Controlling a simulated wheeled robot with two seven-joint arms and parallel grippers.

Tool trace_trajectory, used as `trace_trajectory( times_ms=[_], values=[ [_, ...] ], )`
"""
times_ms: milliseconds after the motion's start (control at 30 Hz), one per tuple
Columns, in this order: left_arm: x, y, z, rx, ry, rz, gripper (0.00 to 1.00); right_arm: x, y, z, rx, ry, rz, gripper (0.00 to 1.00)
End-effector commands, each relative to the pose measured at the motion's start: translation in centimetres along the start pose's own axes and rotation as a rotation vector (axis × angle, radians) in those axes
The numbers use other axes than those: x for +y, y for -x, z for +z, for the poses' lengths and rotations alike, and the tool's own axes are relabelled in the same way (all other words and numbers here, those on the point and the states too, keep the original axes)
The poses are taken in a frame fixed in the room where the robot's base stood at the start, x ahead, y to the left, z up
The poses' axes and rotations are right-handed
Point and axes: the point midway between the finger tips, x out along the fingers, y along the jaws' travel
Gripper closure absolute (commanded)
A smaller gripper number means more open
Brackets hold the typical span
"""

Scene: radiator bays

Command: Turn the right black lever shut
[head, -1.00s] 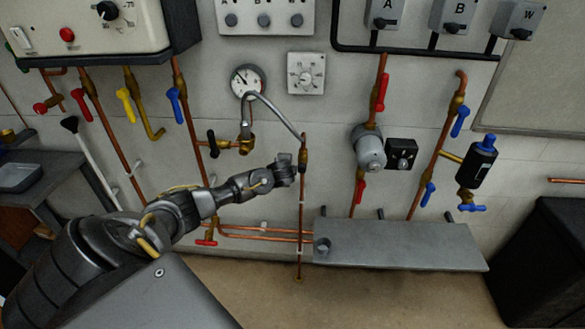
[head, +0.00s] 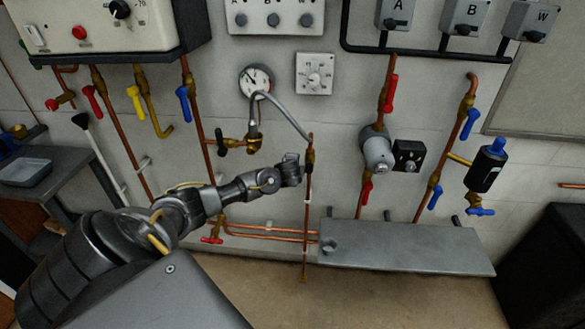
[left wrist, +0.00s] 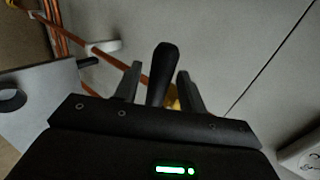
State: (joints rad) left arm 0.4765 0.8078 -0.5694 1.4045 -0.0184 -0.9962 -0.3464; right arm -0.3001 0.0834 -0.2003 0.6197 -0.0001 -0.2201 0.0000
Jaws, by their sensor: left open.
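My left gripper (head: 294,168) is beside the brass valve (head: 310,157) on the thin vertical copper pipe, where the grey hose ends. In the left wrist view, a black lever (left wrist: 162,74) stands between the two spread fingers of my left gripper (left wrist: 158,88). The fingers are open, with a gap visible on the lever's left side; contact on the right side is hard to tell. In the head view this lever is hidden or merged with my gripper. Another black lever (head: 220,141) sits on the brass valve further left, near the gauge. My right gripper is not in view.
The pressure gauge (head: 256,81) and looping grey hose (head: 285,113) are above my left gripper. A grey metal shelf (head: 405,248) juts out below right. Red, yellow and blue levers hang on nearby pipes. A black cabinet (head: 548,262) stands at far right.

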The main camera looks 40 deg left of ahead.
Motion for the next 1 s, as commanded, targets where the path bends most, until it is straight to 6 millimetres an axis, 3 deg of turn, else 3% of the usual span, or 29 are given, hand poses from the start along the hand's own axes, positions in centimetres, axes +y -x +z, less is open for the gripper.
trace_trajectory(
  times_ms=[600,1000],
  values=[
    [0.1,9.6,-0.1,0.001,-0.001,0.0,0.59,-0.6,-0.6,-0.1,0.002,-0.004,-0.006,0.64],
    [0.0,10.4,0.0,-0.001,-0.002,0.0,0.59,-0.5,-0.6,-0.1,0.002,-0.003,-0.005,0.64]
  ],
)
